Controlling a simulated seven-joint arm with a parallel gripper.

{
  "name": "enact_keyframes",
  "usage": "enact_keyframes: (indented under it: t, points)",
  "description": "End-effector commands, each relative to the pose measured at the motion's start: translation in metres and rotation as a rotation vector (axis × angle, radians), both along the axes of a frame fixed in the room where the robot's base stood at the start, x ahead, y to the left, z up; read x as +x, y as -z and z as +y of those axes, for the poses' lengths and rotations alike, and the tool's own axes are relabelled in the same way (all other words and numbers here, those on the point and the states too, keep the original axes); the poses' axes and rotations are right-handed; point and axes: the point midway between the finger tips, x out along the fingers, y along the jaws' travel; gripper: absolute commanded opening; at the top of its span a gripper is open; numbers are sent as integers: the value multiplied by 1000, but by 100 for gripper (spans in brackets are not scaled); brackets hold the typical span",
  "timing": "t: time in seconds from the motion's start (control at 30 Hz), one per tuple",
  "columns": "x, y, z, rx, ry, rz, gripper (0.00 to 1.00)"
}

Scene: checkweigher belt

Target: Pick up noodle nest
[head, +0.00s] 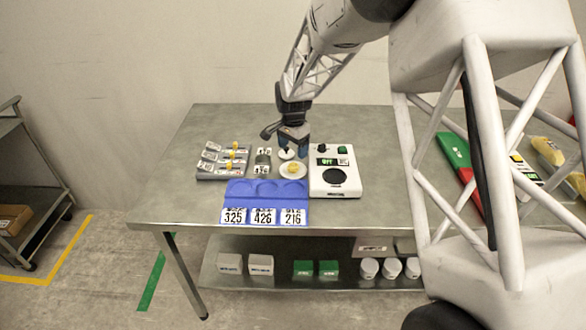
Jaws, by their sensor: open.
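A small yellow item, which looks like the noodle nest (294,169), lies on a round white dish (285,173) on the table, between the grey row of levers and the white weighing unit. My gripper (297,154) is open and points down just behind and above this dish, apart from the yellow item as far as I can see. A second small white round piece (286,155) shows beside the fingers. The fingertips are small in this view, and the exact gap to the nest cannot be told.
A blue tray (266,203) with round recesses and the labels 325, 426 and 216 lies in front. The white weighing unit (321,186) with a green display stands close on the right. The table's left end is clear.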

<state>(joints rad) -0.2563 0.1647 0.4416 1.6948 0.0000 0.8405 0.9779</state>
Motion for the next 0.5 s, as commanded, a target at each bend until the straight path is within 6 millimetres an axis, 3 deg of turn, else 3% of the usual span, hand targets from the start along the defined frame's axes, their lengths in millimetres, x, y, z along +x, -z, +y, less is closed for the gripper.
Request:
enact_keyframes:
  t: [0.5]
  points:
    - [1,0,-1,0,-728,0,77]
